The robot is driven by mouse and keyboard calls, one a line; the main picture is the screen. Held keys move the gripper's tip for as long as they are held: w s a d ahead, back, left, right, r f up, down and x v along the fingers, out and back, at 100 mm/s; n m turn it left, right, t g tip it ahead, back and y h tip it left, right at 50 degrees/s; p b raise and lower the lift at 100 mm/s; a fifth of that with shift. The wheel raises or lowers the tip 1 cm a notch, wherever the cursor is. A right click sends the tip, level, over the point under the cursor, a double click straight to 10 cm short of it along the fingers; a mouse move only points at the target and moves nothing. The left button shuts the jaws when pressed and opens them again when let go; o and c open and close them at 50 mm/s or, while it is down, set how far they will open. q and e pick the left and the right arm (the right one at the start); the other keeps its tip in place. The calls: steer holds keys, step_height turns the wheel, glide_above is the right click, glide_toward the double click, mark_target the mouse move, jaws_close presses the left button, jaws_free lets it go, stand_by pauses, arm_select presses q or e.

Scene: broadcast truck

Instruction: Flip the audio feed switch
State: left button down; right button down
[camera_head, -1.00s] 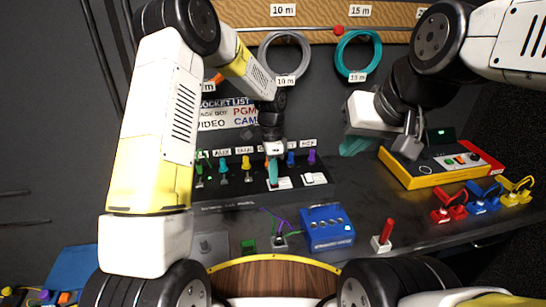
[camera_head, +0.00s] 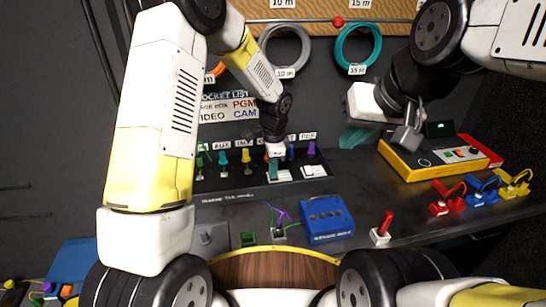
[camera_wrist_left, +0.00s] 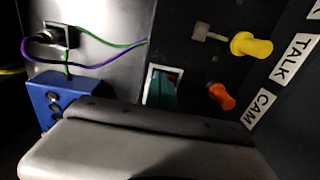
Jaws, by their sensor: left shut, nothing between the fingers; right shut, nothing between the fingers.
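My left gripper (camera_head: 273,169) is shut and empty, its teal fingertips pointing down at the black sloped panel (camera_head: 230,182). The fingertips are at or just above a white-framed switch (camera_head: 283,176) on the panel's lower part. In the left wrist view the teal fingertip (camera_wrist_left: 162,92) overlaps the white frame (camera_wrist_left: 150,77) and hides most of the switch; I cannot tell whether they touch. A second white-framed switch (camera_head: 313,171) sits to its right. No readable label says which is the audio feed switch. My right gripper (camera_head: 356,138) is shut and empty, above the desk at the right.
Coloured plugs stand along the panel, including a yellow one (camera_head: 246,155) and an orange one (camera_wrist_left: 222,96). A blue box (camera_head: 326,220), a red lever (camera_head: 385,223) and a yellow-and-red console (camera_head: 440,157) stand on the desk. Thin green and purple cables lie near the blue box.

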arm_select(q)
steer(key=shift+a+f, duration=0.15)
steer(key=shift+f, duration=0.3)
steer(key=shift+w+a+r, duration=0.15)
steer(key=shift+w+a, duration=0.05)
steer(key=shift+w, duration=0.45)
steer(key=shift+w+r, duration=0.1)
steer(key=shift+d+r, duration=0.1)
steer(key=shift+r, duration=0.4)
step_height(320, 180, up, 14)
steer(key=s, duration=0.1)
steer(key=shift+s+d+f, duration=0.25)
steer(key=shift+s+d, duration=0.05)
steer(key=shift+w, duration=0.1)
